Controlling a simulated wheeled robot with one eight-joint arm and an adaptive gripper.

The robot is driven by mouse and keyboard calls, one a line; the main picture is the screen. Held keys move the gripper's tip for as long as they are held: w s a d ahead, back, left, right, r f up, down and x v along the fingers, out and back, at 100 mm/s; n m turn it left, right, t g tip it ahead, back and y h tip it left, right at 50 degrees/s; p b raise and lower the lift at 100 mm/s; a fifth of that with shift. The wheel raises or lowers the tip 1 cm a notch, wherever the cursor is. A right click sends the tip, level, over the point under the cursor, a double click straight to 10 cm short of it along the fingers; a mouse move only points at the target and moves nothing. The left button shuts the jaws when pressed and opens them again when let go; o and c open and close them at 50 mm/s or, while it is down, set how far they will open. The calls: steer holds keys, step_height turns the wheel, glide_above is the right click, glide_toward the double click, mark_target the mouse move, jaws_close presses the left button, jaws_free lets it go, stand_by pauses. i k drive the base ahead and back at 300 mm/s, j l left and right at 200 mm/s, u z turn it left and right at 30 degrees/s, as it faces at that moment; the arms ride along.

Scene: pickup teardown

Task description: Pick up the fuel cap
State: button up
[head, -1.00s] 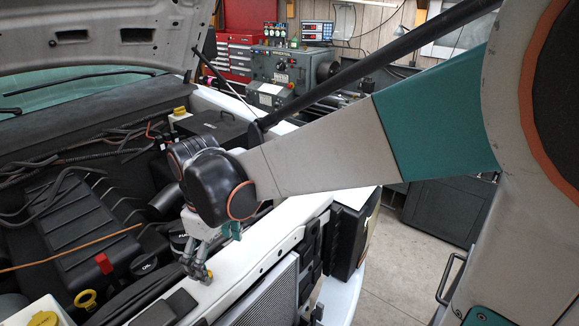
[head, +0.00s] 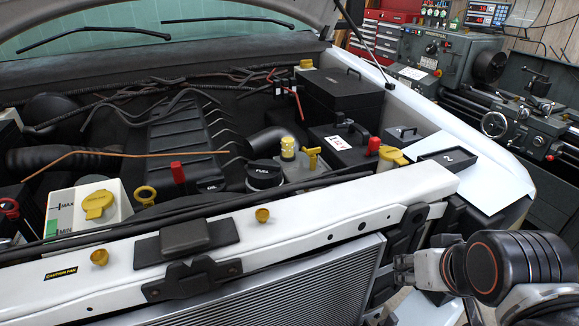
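The fuel cap (head: 263,174) is a round black ribbed cap marked FUEL in white. It sits in the engine bay, behind the white front crossmember and right of the middle of the bay. My gripper (head: 402,270) is at the lower right, in front of the crossmember and well apart from the cap. Its fingers point left and look small and partly overlapped, so I cannot tell whether they are open or shut. I see nothing held in them.
A yellow-topped reservoir (head: 289,150) and a yellow dipstick handle (head: 312,157) stand close right of the cap. A black oil cap (head: 211,186) is to its left. A black tray marked 2 (head: 447,160) lies at the right. The radiator (head: 290,290) is in front.

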mark_target(263, 174)
steer(key=l+u, duration=0.25)
steer(key=u, duration=0.2)
steer(key=l+u, duration=0.3)
steer(key=u, duration=0.2)
